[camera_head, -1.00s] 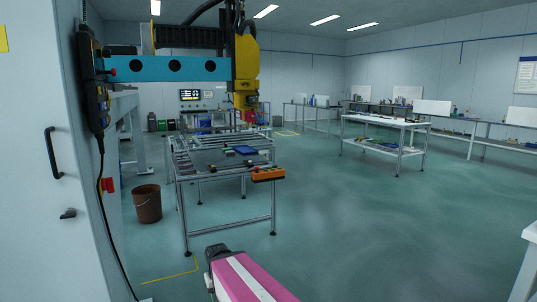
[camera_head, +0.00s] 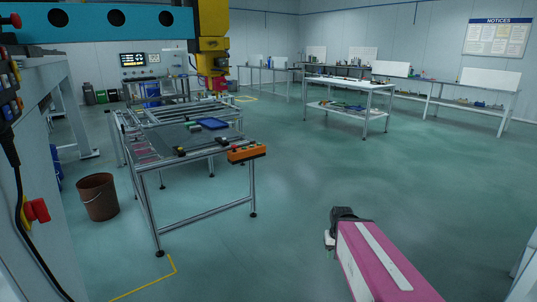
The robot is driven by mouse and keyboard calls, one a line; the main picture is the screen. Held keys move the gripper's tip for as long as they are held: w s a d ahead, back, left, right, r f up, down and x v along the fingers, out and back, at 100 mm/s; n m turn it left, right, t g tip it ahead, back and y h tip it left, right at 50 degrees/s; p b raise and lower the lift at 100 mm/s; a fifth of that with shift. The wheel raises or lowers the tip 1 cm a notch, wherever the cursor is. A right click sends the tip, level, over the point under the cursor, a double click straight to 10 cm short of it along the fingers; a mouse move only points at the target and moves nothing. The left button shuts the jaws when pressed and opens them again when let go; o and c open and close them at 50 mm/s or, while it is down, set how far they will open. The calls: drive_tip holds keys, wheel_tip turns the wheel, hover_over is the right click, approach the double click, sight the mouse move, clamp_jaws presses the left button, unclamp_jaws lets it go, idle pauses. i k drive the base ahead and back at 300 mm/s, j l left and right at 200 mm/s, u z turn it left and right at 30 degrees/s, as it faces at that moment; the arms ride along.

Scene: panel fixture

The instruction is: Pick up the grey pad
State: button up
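A flat grey area (camera_head: 172,139) lies on top of the metal-framed panel fixture (camera_head: 205,213). I cannot tell whether it is the grey pad or part of the fixture's top; no separate grey pad shows clearly. A blue tray (camera_head: 212,124) and small green, black and yellow parts sit on the same top. My gripper (camera_head: 329,241) is at the end of my pink arm, low in the picture, over open floor and well apart from the fixture. Its fingers are small and mostly hidden, so their opening cannot be made out.
An orange button box (camera_head: 246,152) sits at the fixture's front right corner. A brown bucket (camera_head: 97,196) stands on the floor to its left. A blue gantry beam (camera_head: 90,22) with a yellow head (camera_head: 212,30) hangs above. A white workbench (camera_head: 349,86) stands farther back. The floor between is clear.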

sight(195, 128)
drive_tip(key=i, duration=4.6)
drive_tip(key=i+u, duration=0.15)
drive_tip(key=i, duration=0.45)
drive_tip(key=i+l+u, duration=0.15)
drive_tip(key=i, duration=0.4)
drive_tip(key=i+l+u, duration=0.15)
drive_tip(key=i, duration=0.45)
drive_tip(key=l, duration=0.1)
